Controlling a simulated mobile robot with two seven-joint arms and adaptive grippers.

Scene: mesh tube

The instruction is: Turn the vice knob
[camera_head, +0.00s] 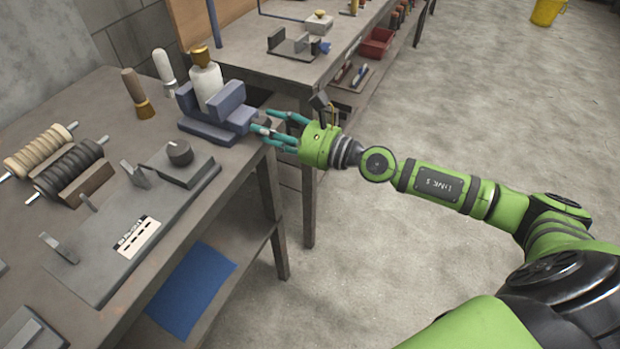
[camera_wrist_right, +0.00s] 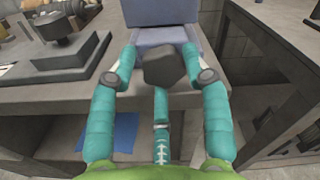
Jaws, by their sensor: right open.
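A blue-grey vice (camera_head: 215,115) stands at the right edge of the workbench, with a white bottle-like piece (camera_head: 206,82) with a tan top upright between its jaws. Its dark grey knob (camera_head: 262,124) sticks out on the right side, over the bench edge. My right gripper (camera_head: 270,127) is at the knob with its teal fingers open. In the right wrist view the knob (camera_wrist_right: 166,68) sits between the two upper fingers, with the third finger below it; I cannot tell whether any finger touches it. The vice body (camera_wrist_right: 160,35) is just beyond. My left gripper is not in view.
On the workbench (camera_head: 205,160) are a metal fixture with a round dial (camera_head: 180,153), two ribbed rollers (camera_head: 68,172) and brush-like tools (camera_head: 137,93). A second table (camera_head: 250,55) stands behind. A blue sheet (camera_head: 192,290) lies on the lower shelf.

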